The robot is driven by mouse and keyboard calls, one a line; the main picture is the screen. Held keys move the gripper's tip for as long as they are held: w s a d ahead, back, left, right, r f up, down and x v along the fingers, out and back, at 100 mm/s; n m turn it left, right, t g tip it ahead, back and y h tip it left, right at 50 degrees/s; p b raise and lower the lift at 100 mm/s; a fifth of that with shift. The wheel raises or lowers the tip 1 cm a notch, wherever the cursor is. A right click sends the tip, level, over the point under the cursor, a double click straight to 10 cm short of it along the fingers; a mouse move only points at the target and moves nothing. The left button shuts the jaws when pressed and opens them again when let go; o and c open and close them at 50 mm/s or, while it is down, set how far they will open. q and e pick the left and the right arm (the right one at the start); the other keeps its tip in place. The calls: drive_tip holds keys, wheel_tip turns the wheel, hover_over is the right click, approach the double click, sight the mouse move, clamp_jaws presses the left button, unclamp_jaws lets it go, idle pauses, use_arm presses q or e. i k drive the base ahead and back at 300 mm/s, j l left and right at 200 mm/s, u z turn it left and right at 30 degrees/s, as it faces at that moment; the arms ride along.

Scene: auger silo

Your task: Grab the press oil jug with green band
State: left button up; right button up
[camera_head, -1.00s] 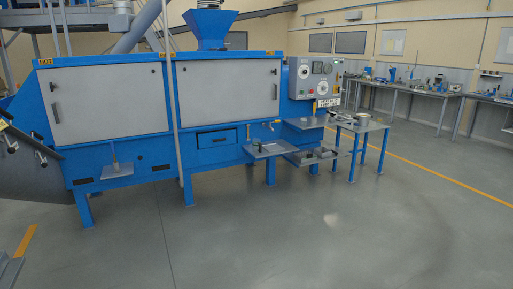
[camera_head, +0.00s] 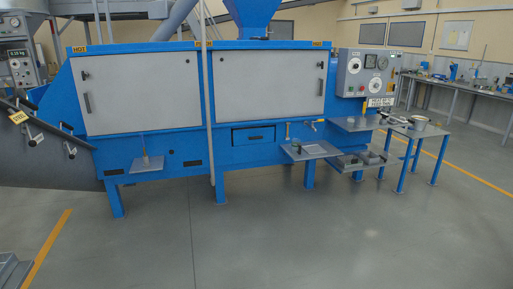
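No jug with a green band can be made out for sure. A small dark, perhaps greenish item (camera_head: 298,147) stands on the grey shelf (camera_head: 318,151) at the front of the blue machine; it is too small to identify. Another small upright item with a yellowish part (camera_head: 145,158) is on the little shelf (camera_head: 137,167) at the machine's left. Several small grey items, including a round pot-like one (camera_head: 419,122), are on the side table (camera_head: 428,132) at the right. Neither of my grippers is in view.
The long blue machine (camera_head: 262,164) with grey doors marked HOT spans the view. A control box (camera_head: 366,73) is at its right end. A lower tray (camera_head: 345,163) juts out below. A workbench (camera_head: 470,92) lines the right wall. The grey floor (camera_head: 300,235) in front is clear.

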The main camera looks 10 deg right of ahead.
sight(296, 145)
drive_tip(key=i+l+z, duration=0.3)
drive_tip(key=i, duration=0.65)
drive_tip(key=i+z, duration=0.35)
drive_tip(key=i, duration=0.6)
